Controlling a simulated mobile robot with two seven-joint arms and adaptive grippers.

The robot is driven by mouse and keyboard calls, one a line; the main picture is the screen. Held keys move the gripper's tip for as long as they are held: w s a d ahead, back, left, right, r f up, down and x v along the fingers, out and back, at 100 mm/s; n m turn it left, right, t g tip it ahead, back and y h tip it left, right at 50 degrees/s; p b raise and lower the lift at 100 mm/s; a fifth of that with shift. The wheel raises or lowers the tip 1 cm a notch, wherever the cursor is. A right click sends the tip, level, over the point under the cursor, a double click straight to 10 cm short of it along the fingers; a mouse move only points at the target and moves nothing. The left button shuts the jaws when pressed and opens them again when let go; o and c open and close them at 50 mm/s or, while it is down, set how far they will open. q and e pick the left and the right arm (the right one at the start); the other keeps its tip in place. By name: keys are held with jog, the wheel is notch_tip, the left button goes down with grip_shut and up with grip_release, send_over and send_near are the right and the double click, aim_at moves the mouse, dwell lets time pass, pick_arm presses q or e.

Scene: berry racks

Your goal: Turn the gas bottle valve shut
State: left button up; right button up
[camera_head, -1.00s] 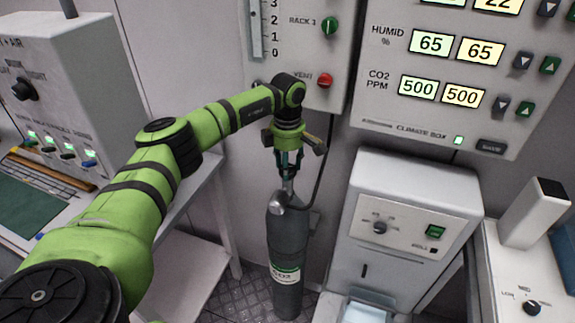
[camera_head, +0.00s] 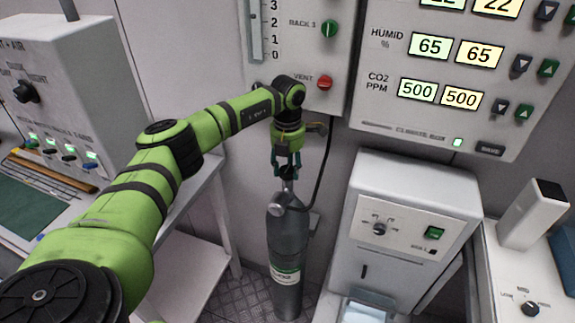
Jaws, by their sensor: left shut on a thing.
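The gas bottle (camera_head: 285,240) is a grey cylinder with a green and white label, upright on the metal floor between a side table and a white cabinet. My left gripper (camera_head: 287,172) points down at its top. Its fingers are shut on the gas bottle valve (camera_head: 287,184), which is mostly hidden between the fingertips. A round grey fitting shows on the bottle's left shoulder, just below the valve. My right gripper is not in view.
A wall panel with a red vent button (camera_head: 325,82) is close behind my left wrist. A black hose runs down beside the bottle. The white cabinet (camera_head: 405,215) stands close on the right, and a white side table (camera_head: 185,215) on the left.

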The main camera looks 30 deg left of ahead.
pick_arm(q)
jog(key=n, duration=0.4)
jog(key=shift+n+p, duration=0.3)
jog(key=shift+p, duration=0.05)
jog(key=n+p, duration=0.1)
jog(key=n, duration=0.3)
jog(key=shift+n, duration=0.3)
jog(key=n+p, duration=0.1)
jog(key=n, duration=0.3)
jog(key=shift+s, duration=0.1)
jog(key=shift+n+p, duration=0.95)
jog(key=shift+n, duration=1.45)
jog(key=shift+f, duration=0.1)
jog(key=o, duration=1.1)
jog(key=shift+o, duration=0.2)
